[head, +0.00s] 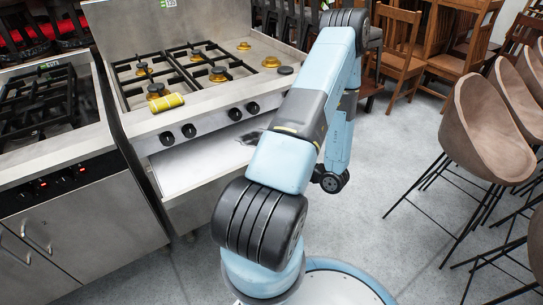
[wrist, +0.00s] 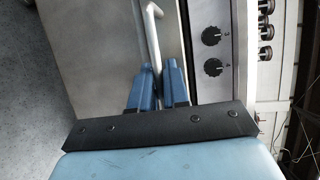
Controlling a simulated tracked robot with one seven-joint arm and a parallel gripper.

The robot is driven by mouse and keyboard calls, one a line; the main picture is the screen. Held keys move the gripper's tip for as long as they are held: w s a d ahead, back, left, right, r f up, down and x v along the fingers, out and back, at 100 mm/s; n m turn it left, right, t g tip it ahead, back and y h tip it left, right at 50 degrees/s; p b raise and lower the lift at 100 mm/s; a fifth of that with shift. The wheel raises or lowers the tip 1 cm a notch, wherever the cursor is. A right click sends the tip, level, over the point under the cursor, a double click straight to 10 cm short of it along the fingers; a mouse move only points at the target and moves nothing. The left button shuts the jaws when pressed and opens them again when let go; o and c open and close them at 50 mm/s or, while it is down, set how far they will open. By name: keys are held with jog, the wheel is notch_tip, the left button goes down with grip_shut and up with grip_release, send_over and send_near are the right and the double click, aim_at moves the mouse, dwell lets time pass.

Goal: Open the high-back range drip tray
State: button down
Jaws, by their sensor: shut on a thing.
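The high-back range (head: 200,85) stands left of centre in the head view, with its burners on top and black knobs along the front. Below the knobs its drip tray (head: 195,168) sticks out from the front, its pale inside showing, with a dark stain near its right end. In the wrist view a pale bar handle (wrist: 152,30) runs between the blue fingers of my gripper (wrist: 158,80), which is shut on it. Two range knobs (wrist: 212,50) show to the right. My arm hides the gripper and the tray's right part in the head view.
A yellow cylindrical item (head: 166,102) lies on the range's front edge. Another range (head: 55,130) stands close on the left. Brown bar stools (head: 488,120) stand on the right and wooden chairs (head: 400,50) behind. Grey floor (head: 400,140) is clear between.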

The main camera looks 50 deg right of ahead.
jog(key=shift+s+a+f, duration=0.1)
jog(key=shift+s+a, duration=0.1)
jog(key=shift+s, duration=0.3)
jog(key=shift+s+a+f, duration=0.1)
jog(key=shift+s+a, duration=0.05)
jog(key=shift+s, duration=0.35)
jog(key=c, duration=1.2)
grip_release()
jog(key=shift+w, duration=0.1)
jog(key=shift+r, duration=0.1)
jog(key=s+d+r, duration=0.1)
jog(key=s+r, duration=0.1)
jog(key=s, duration=1.1)
jog(key=shift+s+d+r, duration=0.2)
jog(key=shift+s+d, duration=0.05)
jog(key=shift+w, duration=0.1)
